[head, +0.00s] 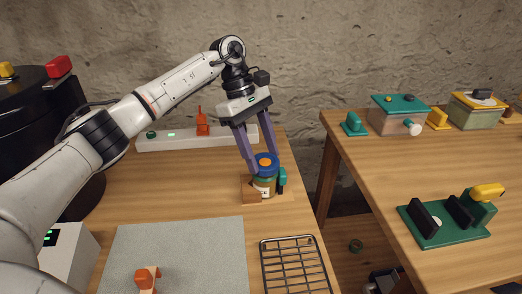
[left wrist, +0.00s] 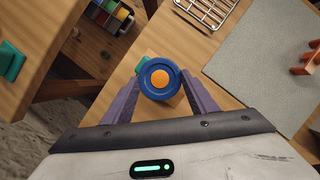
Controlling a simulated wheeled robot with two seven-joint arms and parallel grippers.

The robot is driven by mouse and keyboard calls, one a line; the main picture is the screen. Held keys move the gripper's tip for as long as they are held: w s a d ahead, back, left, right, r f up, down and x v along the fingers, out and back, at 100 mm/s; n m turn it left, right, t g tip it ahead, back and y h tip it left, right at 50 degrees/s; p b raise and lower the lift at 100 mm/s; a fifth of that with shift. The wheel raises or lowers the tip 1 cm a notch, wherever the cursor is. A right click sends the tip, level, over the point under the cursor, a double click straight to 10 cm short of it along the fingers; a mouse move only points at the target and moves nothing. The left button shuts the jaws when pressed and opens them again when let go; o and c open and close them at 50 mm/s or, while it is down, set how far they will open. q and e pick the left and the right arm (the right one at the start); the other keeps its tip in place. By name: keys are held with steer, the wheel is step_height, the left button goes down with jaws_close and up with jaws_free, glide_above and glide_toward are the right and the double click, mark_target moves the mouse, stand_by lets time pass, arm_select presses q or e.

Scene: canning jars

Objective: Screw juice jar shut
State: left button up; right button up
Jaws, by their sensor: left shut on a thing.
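The juice jar (head: 264,188) stands upright on the left wooden table, with a pale label and dark contents. It sits between a brown block (head: 250,190) and a teal clamp piece (head: 283,179). A blue lid with an orange centre (head: 266,161) is on the jar's mouth; it also shows from above in the left wrist view (left wrist: 160,78). My left gripper (head: 263,165) points down with its purple fingers on both sides of the lid, shut on it. Whether the lid's thread is tight cannot be told. My right gripper is not in view.
A wire rack (head: 293,264) and a grey mat (head: 175,258) with an orange piece (head: 147,278) lie in front. A white strip with a red-orange lever (head: 202,122) stands behind. A gap separates the right table (head: 450,180), which bears lidded boxes and a green fixture (head: 445,228).

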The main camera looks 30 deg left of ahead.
arm_select(q)
steer(key=shift+w+r+m+g, duration=0.1)
steer(key=shift+m+g, duration=0.2)
steer(key=shift+m, duration=0.7)
steer(key=m, duration=0.1)
steer(key=m+g, duration=0.1)
steer(key=shift+w+d+m+y, duration=0.15)
steer(key=shift+d+m+y, duration=0.05)
steer(key=shift+m+y, duration=0.2)
steer(key=shift+m+g, duration=0.3)
steer(key=shift+m, duration=0.6)
steer(key=m, duration=0.1)
steer(key=m+y, duration=0.1)
steer(key=shift+w+d+m+g, duration=0.15)
steer(key=shift+m+g, duration=0.15)
steer(key=shift+g, duration=0.1)
steer(key=shift+m+y, duration=0.4)
steer(key=shift+m, duration=0.6)
